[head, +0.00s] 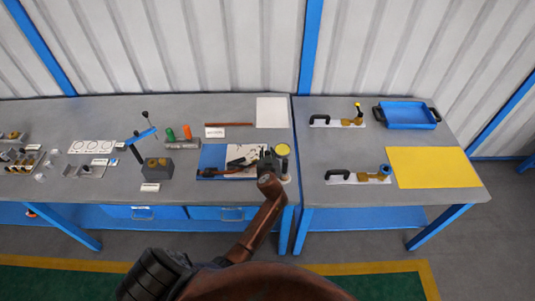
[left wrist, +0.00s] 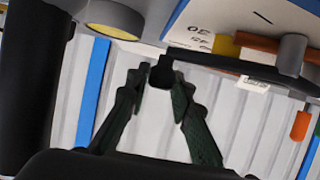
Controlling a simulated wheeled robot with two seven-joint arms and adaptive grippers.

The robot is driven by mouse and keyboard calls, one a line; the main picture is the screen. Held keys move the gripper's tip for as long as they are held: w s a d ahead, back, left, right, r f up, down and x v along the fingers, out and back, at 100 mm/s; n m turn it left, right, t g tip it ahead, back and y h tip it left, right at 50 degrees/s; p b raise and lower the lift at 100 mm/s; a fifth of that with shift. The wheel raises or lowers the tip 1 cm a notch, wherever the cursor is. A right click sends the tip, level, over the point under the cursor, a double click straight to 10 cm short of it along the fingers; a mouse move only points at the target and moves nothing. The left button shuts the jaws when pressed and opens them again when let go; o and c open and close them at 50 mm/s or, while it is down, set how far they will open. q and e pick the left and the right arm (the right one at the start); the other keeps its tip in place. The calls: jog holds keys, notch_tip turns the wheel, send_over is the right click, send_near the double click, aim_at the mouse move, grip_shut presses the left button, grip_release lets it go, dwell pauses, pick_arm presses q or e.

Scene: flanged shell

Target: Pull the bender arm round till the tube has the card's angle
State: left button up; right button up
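The bender stands on a blue board (head: 212,157) with a white sheet of printed angle marks (left wrist: 205,22). Its black bender arm (left wrist: 215,65) runs across the left wrist view to a grey post (left wrist: 291,54). A brown tube (left wrist: 256,43) shows beside the post; its bend cannot be read. My left gripper (head: 268,163) is at the board's right end. My right gripper is not in view.
The right bench holds a blue tray (head: 408,115) and yellow mat (head: 433,167).

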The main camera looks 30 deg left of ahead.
pick_arm(q)
jog(key=o, duration=0.3)
jog(key=shift+o, duration=0.2)
jog(key=shift+s+d, duration=0.1)
jog(key=v, duration=0.7)
jog(key=shift+s, duration=0.1)
